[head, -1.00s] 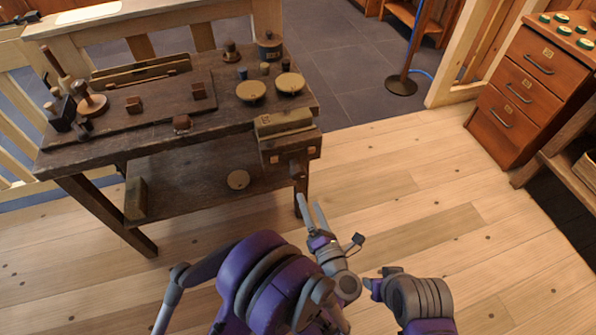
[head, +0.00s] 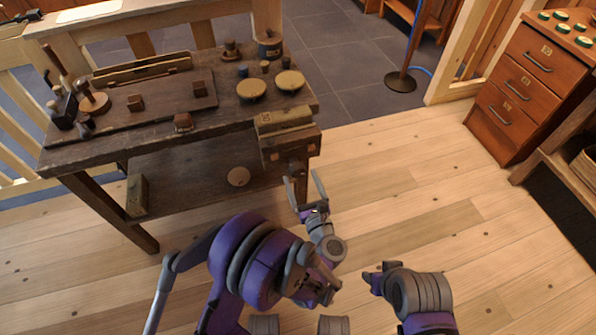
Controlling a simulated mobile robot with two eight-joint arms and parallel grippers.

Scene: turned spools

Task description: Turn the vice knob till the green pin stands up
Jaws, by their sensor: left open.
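The vice (head: 288,143) is mounted at the front right corner of the dark workbench, with a pale wooden jaw block on top. Its lower front, where a dark spindle or knob shows, is partly behind my left gripper (head: 303,180). I cannot make out the knob clearly, nor a green pin. My left gripper is open and empty, its two grey fingers spread and pointing up at the vice's lower front. I cannot tell whether they touch it.
The workbench (head: 150,162) carries two round tan discs (head: 251,89) (head: 290,81), small blocks, a mallet and other tools. A round disc (head: 238,176) lies on its lower shelf. A drawer cabinet (head: 517,90) stands at the right. The wooden floor between is clear.

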